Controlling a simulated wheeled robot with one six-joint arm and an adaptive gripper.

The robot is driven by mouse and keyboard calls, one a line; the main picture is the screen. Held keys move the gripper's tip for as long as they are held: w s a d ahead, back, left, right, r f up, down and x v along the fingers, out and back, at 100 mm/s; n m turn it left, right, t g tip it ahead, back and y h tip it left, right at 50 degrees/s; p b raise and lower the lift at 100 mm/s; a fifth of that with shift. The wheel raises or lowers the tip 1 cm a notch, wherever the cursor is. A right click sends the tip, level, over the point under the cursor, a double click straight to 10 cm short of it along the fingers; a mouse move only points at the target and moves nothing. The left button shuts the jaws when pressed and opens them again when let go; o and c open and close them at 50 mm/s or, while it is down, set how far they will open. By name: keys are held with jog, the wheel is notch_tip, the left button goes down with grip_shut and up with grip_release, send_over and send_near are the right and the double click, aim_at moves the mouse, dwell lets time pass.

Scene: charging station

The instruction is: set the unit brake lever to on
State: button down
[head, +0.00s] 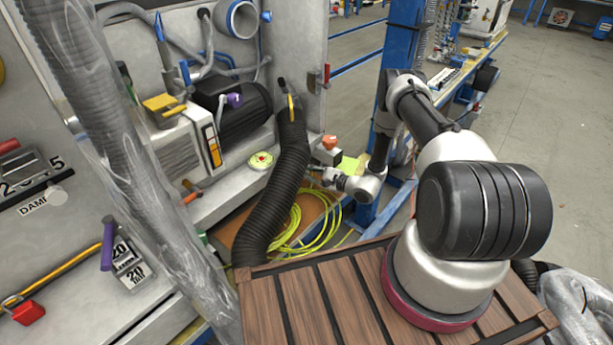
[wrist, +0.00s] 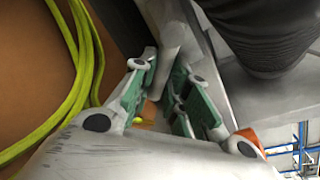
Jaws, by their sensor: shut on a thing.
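My gripper (head: 322,176) is low beside the grey bench edge, right of the black corrugated hose (head: 277,185). In the wrist view its green-padded fingers (wrist: 160,92) are close together around the lower end of a pale grey bar (wrist: 171,38). This bar may be the unit brake lever; its label and marked position are not visible. In the head view the held part is too small to make out. An orange knob (head: 329,141) stands above the gripper on the bench's right end.
Yellow cable (head: 307,228) lies coiled on a brown surface below the gripper; it also shows in the wrist view (wrist: 83,70). The slatted wooden top (head: 315,310) is in front.

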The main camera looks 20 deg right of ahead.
jog(key=n, duration=0.1)
jog(key=r+n, duration=0.1)
jog(key=n+h, duration=0.1)
jog(key=shift+w+d+r+n, duration=0.2)
jog(key=shift+d+r+n, duration=0.05)
jog(key=shift+d+n, duration=0.15)
jog(key=shift+r+n+t+h, duration=0.25)
jog(key=shift+r+n, duration=0.2)
jog(key=shift+n, duration=0.55)
jog(key=shift+r+n+t+h, duration=0.15)
jog(key=shift+r+n+h, duration=0.25)
jog(key=shift+n, duration=0.6)
jog(key=c, duration=1.4)
grip_release()
jog(key=shift+d, duration=0.1)
jog(key=v, duration=1.2)
